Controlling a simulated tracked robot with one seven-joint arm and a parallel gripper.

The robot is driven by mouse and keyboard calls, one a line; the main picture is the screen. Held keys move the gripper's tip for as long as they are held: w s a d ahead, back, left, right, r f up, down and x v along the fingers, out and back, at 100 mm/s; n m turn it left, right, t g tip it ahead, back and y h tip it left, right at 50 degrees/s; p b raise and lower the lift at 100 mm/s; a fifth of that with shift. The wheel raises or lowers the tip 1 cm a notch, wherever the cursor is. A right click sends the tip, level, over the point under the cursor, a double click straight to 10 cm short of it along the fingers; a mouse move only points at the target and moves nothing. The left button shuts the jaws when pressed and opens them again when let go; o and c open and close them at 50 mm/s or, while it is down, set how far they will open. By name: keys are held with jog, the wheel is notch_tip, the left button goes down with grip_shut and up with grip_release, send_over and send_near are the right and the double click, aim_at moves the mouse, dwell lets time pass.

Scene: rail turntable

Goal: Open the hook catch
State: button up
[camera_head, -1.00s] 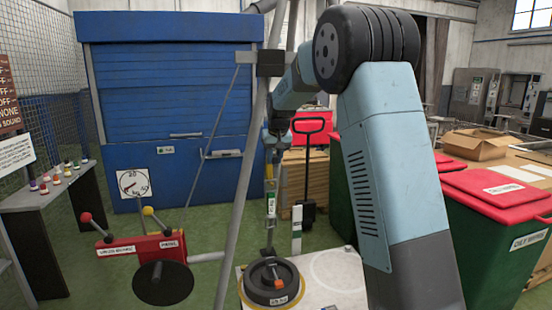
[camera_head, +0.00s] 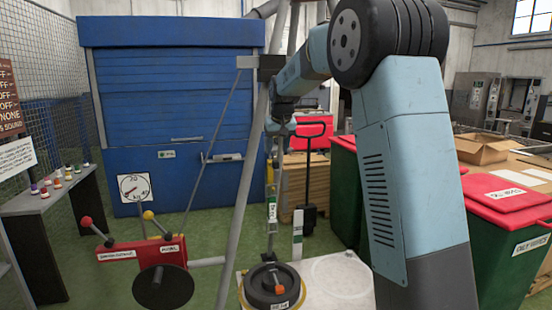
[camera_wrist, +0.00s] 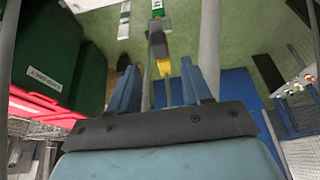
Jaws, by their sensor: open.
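A thin hanging line of parts (camera_head: 271,205), with a yellow piece and a green-and-white tag, runs down to a black round weight (camera_head: 262,293) with an orange piece (camera_head: 279,289) on top. I cannot tell for sure which part is the hook catch. My gripper (camera_head: 277,150) is at the upper part of this line, well above the weight; its fingers are small there. In the wrist view my gripper (camera_wrist: 161,88) is open, with a blue finger on each side. A yellow piece (camera_wrist: 164,67) and a dark grey block (camera_wrist: 158,44) show between and beyond the fingertips, apart from them.
Grey tripod legs (camera_head: 240,200) stand close to the left of the line. A pale platform (camera_head: 340,278) lies under the weight. A red lever box (camera_head: 143,250) is at left, a pallet truck (camera_head: 309,170) behind, and red-lidded green bins (camera_head: 495,240) at right.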

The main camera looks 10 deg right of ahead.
jog(key=v, duration=0.7)
jog(key=s+d, duration=0.2)
jog(key=s, duration=0.9)
jog(key=s+d, duration=0.2)
jog(key=s, duration=1)
jog(key=s+d+f, duration=0.1)
jog(key=s+f, duration=0.3)
jog(key=s, duration=0.6)
jog(key=s+d+f+m+t, duration=0.1)
jog(key=s+f, duration=0.4)
jog(key=s, duration=0.5)
jog(key=shift+f, duration=0.2)
